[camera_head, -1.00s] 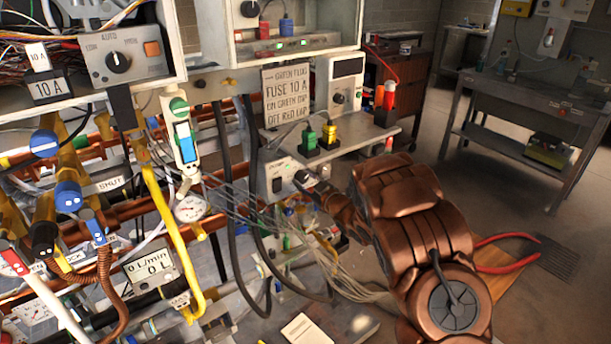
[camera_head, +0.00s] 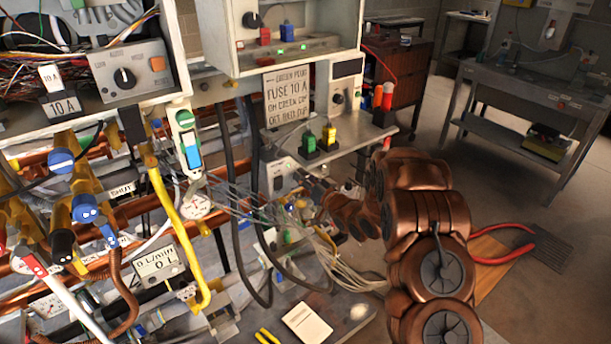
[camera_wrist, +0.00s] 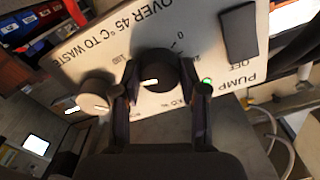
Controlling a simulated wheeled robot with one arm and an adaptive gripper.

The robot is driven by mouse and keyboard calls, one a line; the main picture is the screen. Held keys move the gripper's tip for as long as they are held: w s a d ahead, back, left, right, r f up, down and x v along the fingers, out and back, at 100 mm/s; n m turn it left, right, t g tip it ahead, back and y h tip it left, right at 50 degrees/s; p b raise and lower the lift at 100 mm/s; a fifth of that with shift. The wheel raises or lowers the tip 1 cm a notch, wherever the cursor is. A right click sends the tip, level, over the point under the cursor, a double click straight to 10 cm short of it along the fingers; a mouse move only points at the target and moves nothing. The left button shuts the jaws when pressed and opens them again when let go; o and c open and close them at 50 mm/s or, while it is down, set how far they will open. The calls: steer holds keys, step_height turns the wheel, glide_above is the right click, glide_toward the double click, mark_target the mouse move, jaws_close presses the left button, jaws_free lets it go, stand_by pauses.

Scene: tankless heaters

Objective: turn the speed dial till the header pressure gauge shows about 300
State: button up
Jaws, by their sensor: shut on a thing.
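In the wrist view, a black dial (camera_wrist: 160,66) with a white pointer mark sits on a pale panel (camera_wrist: 205,28), between the two fingers of my gripper (camera_wrist: 167,84). The gripper is shut on this dial. A scale with 0 and 100 is partly readable around it; the fingers cover some marks. In the head view, my gripper (camera_head: 299,178) reaches the small pump box (camera_head: 279,172), and the dial is hidden there. A round white gauge (camera_head: 196,206) stands left of the box. Its reading is too small to tell, and I cannot tell if it is the header pressure gauge.
A grey knob (camera_wrist: 95,92) is close beside one finger, and a black switch (camera_wrist: 238,35) marked PUMP OFF is on the other side. A green light (camera_wrist: 208,81) shows by the fingertip. Loose wires (camera_head: 270,217) hang below the box. A yellow hose (camera_head: 180,235) runs near the gauge.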

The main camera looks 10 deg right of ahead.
steer(key=shift+m, duration=0.6)
steer(key=o, duration=1.1)
steer(key=shift+o, duration=0.2)
steer(key=v, duration=1.2)
